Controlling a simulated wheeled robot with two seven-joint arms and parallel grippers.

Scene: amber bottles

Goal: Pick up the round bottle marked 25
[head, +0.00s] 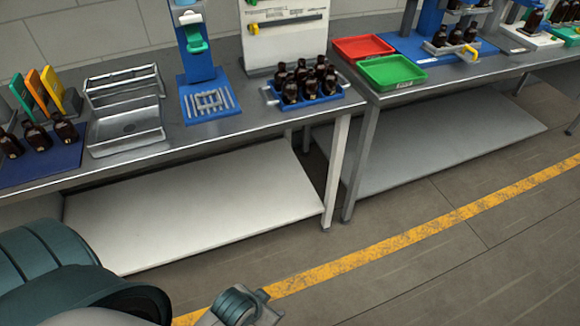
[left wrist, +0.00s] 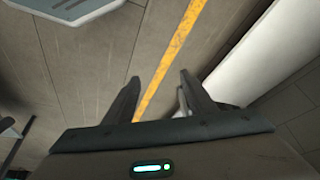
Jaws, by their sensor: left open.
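Several dark amber bottles (head: 303,83) stand close together in a blue tray (head: 272,98) on the near bench. More amber bottles (head: 37,138) stand on a dark blue mat (head: 72,160) at the far left. No number can be read on any bottle, so I cannot tell which one is marked 25. My left gripper (left wrist: 157,88) is open and empty in the left wrist view, above the floor. In the head view my left arm is low at the left, in front of the bench and well away from the bottles. My right gripper does not show.
A metal rack (head: 125,125) and a blue stand (head: 208,95) are on the near bench (head: 165,140). On the right bench are a red tray (head: 363,46), a green tray (head: 392,72) and more bottles. A white lower shelf (head: 190,205) lies under the bench. The floor in front is clear.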

